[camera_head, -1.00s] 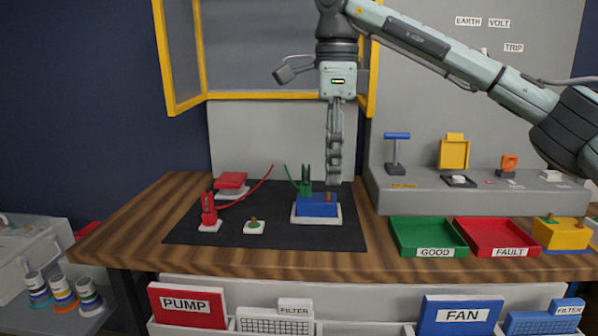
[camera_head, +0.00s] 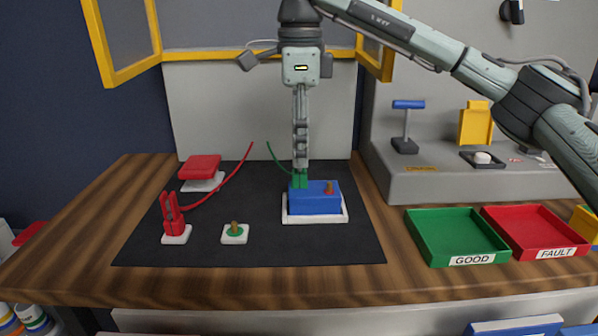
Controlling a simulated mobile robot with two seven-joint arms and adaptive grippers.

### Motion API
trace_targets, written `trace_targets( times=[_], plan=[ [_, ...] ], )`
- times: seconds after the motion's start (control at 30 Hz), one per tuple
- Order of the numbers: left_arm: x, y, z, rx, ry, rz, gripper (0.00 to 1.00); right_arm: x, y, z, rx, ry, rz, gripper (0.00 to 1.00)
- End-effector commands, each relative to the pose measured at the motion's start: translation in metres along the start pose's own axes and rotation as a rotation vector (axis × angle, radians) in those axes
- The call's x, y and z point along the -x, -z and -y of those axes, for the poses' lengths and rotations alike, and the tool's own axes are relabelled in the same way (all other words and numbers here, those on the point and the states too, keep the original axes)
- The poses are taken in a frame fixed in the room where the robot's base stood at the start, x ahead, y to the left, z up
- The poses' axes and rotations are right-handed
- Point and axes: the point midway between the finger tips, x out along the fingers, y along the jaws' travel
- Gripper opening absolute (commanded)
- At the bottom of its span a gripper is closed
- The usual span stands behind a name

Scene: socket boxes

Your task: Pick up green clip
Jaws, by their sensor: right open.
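The green clip (camera_head: 299,181) stands on the back left part of the blue box (camera_head: 313,200), which sits on a white base on the black mat. A thin green wire curves up from it to the left. My right gripper (camera_head: 301,168) points straight down, with its fingertips right at the top of the clip. The fingers are seen edge-on and overlap the clip's upper part. The jaws are open; whether they touch the clip cannot be told. My left gripper is not in view.
On the mat (camera_head: 280,248) stand a red clip (camera_head: 174,215) with a red wire, a small white block (camera_head: 235,233) with a green-ringed post, and a red box (camera_head: 200,168). A green GOOD tray (camera_head: 437,252) and a red FAULT tray (camera_head: 513,250) lie to the right.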

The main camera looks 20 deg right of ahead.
Motion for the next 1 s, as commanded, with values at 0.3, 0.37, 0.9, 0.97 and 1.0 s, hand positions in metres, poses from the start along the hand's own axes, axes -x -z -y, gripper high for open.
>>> trace_targets(
  times=[0.3,0.37,0.9,0.97,1.0],
  plan=[
    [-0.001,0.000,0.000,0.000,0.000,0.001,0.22,-0.027,0.000,-0.001,0.000,0.001,-0.001,0.47],
    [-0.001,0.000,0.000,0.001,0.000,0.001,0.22,-0.027,0.000,-0.001,0.000,0.001,-0.001,0.47],
    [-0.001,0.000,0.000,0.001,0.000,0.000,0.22,-0.027,0.000,-0.001,0.001,0.001,-0.001,0.00],
    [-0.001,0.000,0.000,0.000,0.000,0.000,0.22,-0.027,0.000,-0.001,0.001,0.001,-0.001,0.00],
    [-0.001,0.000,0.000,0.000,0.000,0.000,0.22,-0.026,0.000,-0.001,0.001,0.001,-0.001,0.00]
  ],
)
